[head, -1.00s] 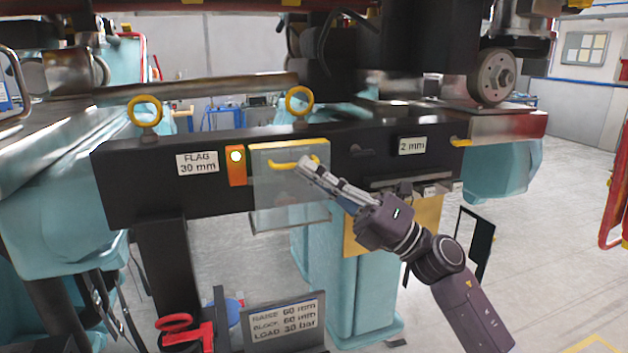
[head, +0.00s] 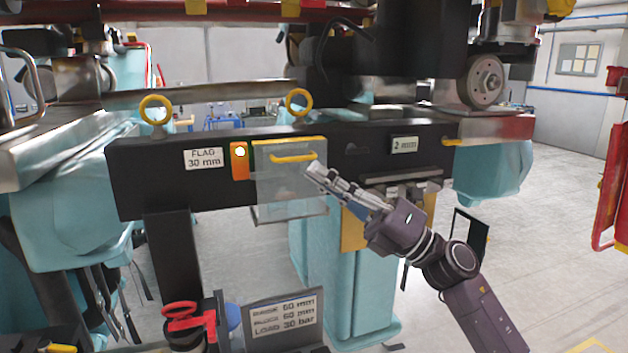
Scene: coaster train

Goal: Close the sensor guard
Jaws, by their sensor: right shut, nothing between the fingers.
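The sensor guard (head: 288,190) is a clear panel with a yellow top strip on the front of the black beam. It hangs down over the beam's face, and its lower edge reaches below the beam. Its yellow handle (head: 293,158) is near the top. My right gripper (head: 314,171) is shut and empty, with its tips just right of and below the handle, overlapping the guard's right edge in the picture. Whether it touches the guard I cannot tell. My left gripper is not in view.
An orange block with a lit lamp (head: 240,161) sits left of the guard, beside the "FLAG 30 mm" label (head: 203,158). Yellow rings (head: 299,102) stand on the beam (head: 150,180). A sign (head: 283,318) stands below. Open floor lies to the right.

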